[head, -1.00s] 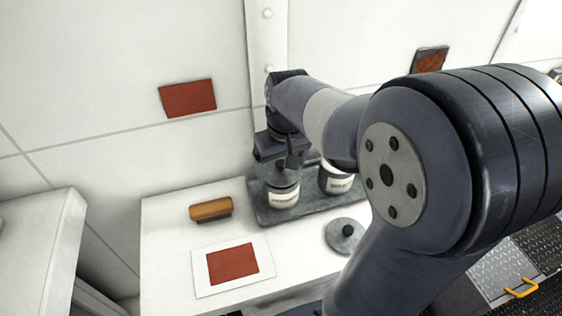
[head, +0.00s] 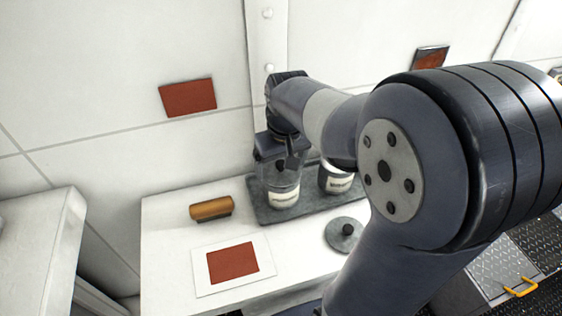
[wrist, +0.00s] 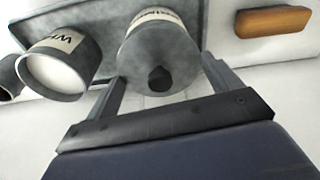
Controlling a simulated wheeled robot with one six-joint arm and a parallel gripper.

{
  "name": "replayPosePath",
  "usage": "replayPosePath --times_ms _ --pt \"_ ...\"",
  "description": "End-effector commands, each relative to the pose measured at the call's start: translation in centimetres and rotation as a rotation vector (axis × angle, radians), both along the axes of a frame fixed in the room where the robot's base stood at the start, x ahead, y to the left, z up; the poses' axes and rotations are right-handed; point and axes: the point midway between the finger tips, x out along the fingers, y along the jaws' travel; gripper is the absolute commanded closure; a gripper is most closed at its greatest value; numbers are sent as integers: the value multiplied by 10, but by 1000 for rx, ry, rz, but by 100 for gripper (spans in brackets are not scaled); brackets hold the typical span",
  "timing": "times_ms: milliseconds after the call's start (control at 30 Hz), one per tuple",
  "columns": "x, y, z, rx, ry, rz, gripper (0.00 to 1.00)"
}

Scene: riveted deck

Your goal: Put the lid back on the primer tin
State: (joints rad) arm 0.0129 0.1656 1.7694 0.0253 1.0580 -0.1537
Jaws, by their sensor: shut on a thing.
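A tin (head: 284,198) with a pale label stands on the grey tray, under my gripper. Its label is too blurred to read. A grey lid with a black knob (wrist: 160,78) is at its top in the wrist view. I cannot tell whether the lid is fully seated. My gripper (wrist: 164,72) points down, with its fingers on opposite sides of this lid, shut on it. A second tin (wrist: 62,60), with a label starting "WH", stands beside it, open, with white inside. Another grey lid (head: 345,235) with a black knob lies loose on the white worktop.
The tray (head: 263,212) is at the back of the worktop. A brown-handled block (head: 211,209) lies to its left, also seen in the wrist view (wrist: 272,20). A white card with a red-brown patch (head: 233,263) lies in front. Bare worktop surrounds the card. The wall is close behind.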

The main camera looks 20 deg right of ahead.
Motion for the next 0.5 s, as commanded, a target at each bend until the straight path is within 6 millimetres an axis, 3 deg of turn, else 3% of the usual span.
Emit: replayPosePath --times_ms 200,233,400,500 --pt "0 0 0 0 0 0 36" --pt "0 0 0 0 0 0 13" --pt "0 0 0 0 0 0 0" --pt "0 0 0 0 0 0 0"
